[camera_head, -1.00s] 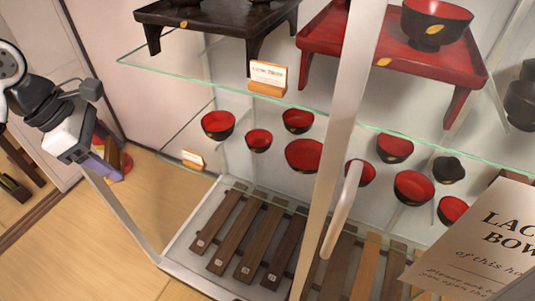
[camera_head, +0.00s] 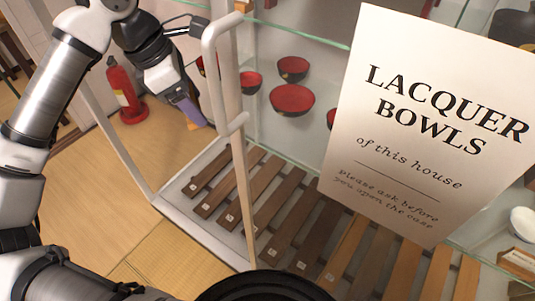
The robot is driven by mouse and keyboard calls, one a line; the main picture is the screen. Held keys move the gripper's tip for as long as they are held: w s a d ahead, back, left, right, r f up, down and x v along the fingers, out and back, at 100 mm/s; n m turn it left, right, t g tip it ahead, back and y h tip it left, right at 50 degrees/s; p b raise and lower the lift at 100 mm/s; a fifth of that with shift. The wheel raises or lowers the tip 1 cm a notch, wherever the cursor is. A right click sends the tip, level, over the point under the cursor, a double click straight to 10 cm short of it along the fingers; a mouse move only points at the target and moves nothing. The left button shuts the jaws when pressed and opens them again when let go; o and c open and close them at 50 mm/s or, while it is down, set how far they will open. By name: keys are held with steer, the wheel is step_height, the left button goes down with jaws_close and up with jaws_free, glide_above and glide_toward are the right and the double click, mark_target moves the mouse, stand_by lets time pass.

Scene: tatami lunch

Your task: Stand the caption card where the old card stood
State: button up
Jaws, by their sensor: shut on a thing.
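My gripper (camera_head: 187,106) is at the upper left, in front of the left end of the glass case. Its purple-grey fingers point down to the right and are shut on a small tan-brown thing (camera_head: 196,119). Only an edge of it shows, so I cannot tell its face or confirm that it is the caption card. At the lower right, a small white card in a wooden holder (camera_head: 521,261) stands in the case. I cannot tell which spot the old card stood on; my arm and the sign cover parts of the shelves.
A pale post with a handle (camera_head: 224,85) stands close right of my gripper. A large "Lacquer Bowls" sign (camera_head: 400,190) blocks much of the right. Red bowls (camera_head: 291,99) sit behind; wooden slats (camera_head: 240,190) lie below. A red fire extinguisher (camera_head: 125,92) stands left on the clear floor.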

step_height(320, 180, down, 16)
steer(key=s+d+r+n+t+y+b, duration=0.1)
steer(key=s+d+n+t+b, duration=0.15)
steer(key=n+b, duration=0.9)
steer(key=w+d+m+b, duration=0.1)
steer(key=w+d+b, duration=0.1)
steer(key=w+d, duration=0.1)
steer(key=w+d+m+b, duration=0.1)
steer(key=w+d+b, duration=0.1)
steer(key=w, duration=0.4)
steer(key=w+d+m+b, duration=0.2)
steer(key=w+d, duration=0.3)
steer(key=shift+w+f, duration=0.1)
steer(key=shift+f, duration=0.1)
steer(key=shift+w+d+f+b, duration=0.1)
steer(key=shift+f+b, duration=0.85)
steer(key=shift+f, duration=0.8)
steer(key=shift+f, duration=0.15)
steer(key=o, duration=1)
steer(key=shift+o, duration=0.2)
steer(key=p+v, duration=0.3)
steer(key=v, duration=0.9)
steer(key=shift+r, duration=0.25)
steer(key=shift+w+d, duration=0.15)
